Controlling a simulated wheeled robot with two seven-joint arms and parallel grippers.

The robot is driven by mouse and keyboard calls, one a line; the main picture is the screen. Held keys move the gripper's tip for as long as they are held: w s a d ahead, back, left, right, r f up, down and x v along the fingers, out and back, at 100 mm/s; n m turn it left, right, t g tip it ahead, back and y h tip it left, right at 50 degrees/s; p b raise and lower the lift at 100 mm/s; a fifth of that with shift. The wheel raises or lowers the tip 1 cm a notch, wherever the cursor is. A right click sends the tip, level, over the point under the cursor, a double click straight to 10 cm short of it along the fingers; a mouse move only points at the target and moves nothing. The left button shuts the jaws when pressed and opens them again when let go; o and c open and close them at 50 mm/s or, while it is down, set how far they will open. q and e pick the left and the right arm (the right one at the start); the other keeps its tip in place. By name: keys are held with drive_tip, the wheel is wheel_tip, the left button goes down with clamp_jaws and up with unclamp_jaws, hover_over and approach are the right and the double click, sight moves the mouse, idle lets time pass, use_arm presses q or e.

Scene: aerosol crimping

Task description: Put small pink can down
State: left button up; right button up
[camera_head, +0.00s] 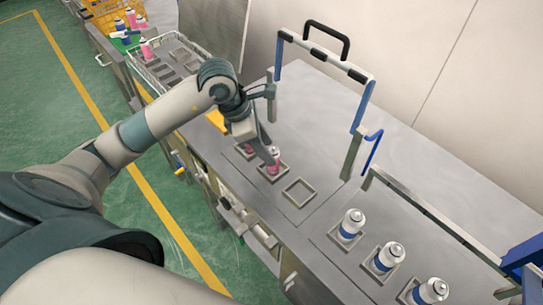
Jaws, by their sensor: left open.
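A small pink can (273,167) stands upright in a square grey holder on the steel table. My left gripper (268,155) is open, with its fingers right at the top of this can; whether they touch it cannot be told. A second pink can (249,148) sits in the holder just behind and to the left, partly hidden by the gripper. An empty square holder (299,192) lies to the right of the first can. My right gripper is not in view.
Several white-and-blue cans (351,225) stand in holders at the lower right. A blue and white frame with a black handle (327,42) rises behind the holders. A wire rack (166,60) and more pink cans (146,49) are at the upper left.

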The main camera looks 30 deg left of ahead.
use_arm(q)
drive_tip(key=b+v, duration=0.1)
drive_tip(key=v, duration=0.5)
drive_tip(key=shift+r, duration=0.4)
drive_tip(key=shift+s+a, duration=0.1)
drive_tip(key=shift+c, duration=0.7)
